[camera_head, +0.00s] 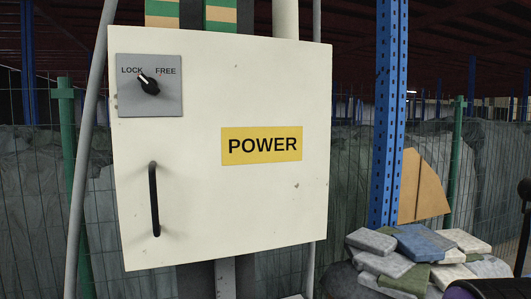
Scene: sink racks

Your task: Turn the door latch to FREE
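The door latch is a black rotary knob (150,86) on a grey plate (165,104) at the upper left of a cream cabinet door (230,200). The plate reads LOCK on the left and FREE on the right. The knob's white pointer tilts up and left, toward LOCK. A black vertical bar handle (154,200) is on the door below the plate. The door looks shut. I cannot make out my gripper in this view, and nothing touches the knob.
A yellow POWER sign (262,145) is on the door. A blue perforated post (388,120) and a pile of flat stone slabs (410,258) stand to the right. Wire fencing is behind. Dark shapes cut into the right edge. The space before the door looks clear.

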